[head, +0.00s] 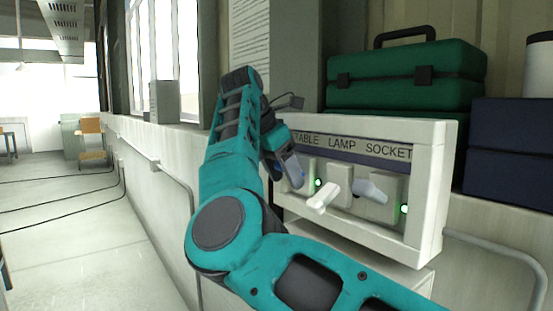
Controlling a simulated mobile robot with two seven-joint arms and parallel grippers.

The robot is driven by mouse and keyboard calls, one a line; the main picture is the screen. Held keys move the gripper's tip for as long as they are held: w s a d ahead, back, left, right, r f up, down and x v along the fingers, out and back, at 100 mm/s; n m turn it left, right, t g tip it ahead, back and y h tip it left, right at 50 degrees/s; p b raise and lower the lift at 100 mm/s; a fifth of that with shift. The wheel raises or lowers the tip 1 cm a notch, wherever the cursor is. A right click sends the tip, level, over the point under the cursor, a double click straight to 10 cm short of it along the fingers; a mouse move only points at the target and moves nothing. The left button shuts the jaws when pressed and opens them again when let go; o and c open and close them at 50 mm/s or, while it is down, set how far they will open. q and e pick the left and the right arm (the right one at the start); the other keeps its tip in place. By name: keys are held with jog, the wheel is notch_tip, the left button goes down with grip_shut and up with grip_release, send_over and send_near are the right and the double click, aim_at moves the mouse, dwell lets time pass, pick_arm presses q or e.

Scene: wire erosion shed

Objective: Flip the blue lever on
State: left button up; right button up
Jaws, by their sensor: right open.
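A pale switch panel (437,190) is lettered "TABLE LAMP SOCKET", the first word partly hidden. A blue-grey lever (293,172) appears at its left end, right at my right gripper's fingertips; I cannot tell whether they touch or which way it is set. A cream lever (323,197) sticks out in the middle. A pale grey-blue lever (370,191) is to its right. My right gripper (281,158) is open at the panel's left end, partly hidden by my own teal arm. My left gripper is not in view.
Green lights (318,182) glow on the panel. A green toolbox (405,85) stands behind it, with dark blue boxes (510,150) to the right. A pipe (505,255) runs at lower right. The floor (75,235) at left is mostly clear, with cables.

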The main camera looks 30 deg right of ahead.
jog(key=v, duration=1.2)
jog(key=shift+r, duration=0.25)
jog(key=shift+a, duration=0.2)
